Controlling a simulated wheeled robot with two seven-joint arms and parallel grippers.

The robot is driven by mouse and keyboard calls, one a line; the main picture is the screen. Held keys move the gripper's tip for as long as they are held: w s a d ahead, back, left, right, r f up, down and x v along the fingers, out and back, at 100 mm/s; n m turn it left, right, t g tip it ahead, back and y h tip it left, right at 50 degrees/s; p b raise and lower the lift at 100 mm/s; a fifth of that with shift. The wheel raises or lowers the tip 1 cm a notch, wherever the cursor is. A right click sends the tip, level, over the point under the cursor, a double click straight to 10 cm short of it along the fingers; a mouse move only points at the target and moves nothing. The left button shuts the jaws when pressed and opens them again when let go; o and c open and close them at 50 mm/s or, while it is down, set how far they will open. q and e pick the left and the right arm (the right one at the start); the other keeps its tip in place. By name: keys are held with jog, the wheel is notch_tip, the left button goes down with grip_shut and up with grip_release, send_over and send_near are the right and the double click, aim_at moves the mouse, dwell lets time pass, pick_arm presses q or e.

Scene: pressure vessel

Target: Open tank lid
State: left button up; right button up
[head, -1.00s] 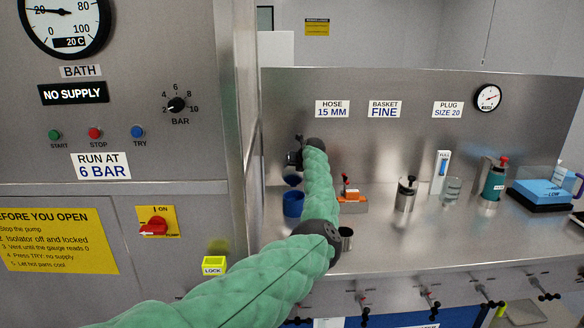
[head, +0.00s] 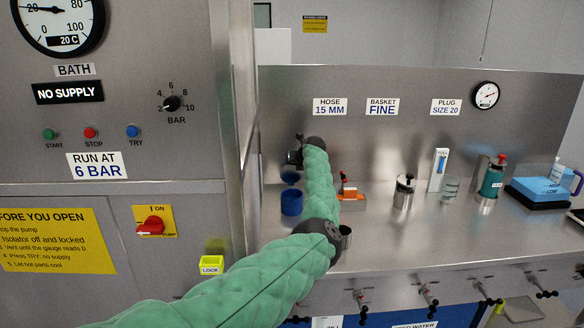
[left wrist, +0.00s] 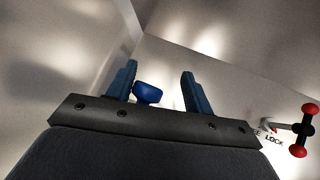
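My left gripper (head: 295,158) is at the end of the green-sleeved arm, over the bench near its left wall. In the left wrist view its two blue fingers (left wrist: 165,88) are apart, with a small blue object (left wrist: 147,93) showing between or beyond them. I cannot tell whether they touch it. A blue cup-like vessel (head: 292,203) stands below the gripper, with a dark blue piece (head: 291,179) above it, either a lid or a fingertip. No part is clearly recognisable as the tank lid. My right gripper is not in view.
The control cabinet (head: 110,200) stands close on the left. A red-ended handle (left wrist: 303,130) is beside LOCK lettering in the wrist view.

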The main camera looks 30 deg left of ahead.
pick_arm(q)
jog(key=d+r+p, duration=0.1)
jog(key=d+r, duration=0.2)
jog(key=r, duration=0.5)
jog(key=shift+w+d, duration=0.15)
jog(key=shift+w, duration=0.25)
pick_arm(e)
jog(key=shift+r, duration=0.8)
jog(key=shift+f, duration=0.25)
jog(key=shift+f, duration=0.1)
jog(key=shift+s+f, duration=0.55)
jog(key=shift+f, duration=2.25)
pick_arm(q)
jog(key=b+v, duration=0.3)
jog(key=v, duration=0.4)
jog(key=shift+d+r, duration=0.15)
jog(key=shift+d, duration=0.15)
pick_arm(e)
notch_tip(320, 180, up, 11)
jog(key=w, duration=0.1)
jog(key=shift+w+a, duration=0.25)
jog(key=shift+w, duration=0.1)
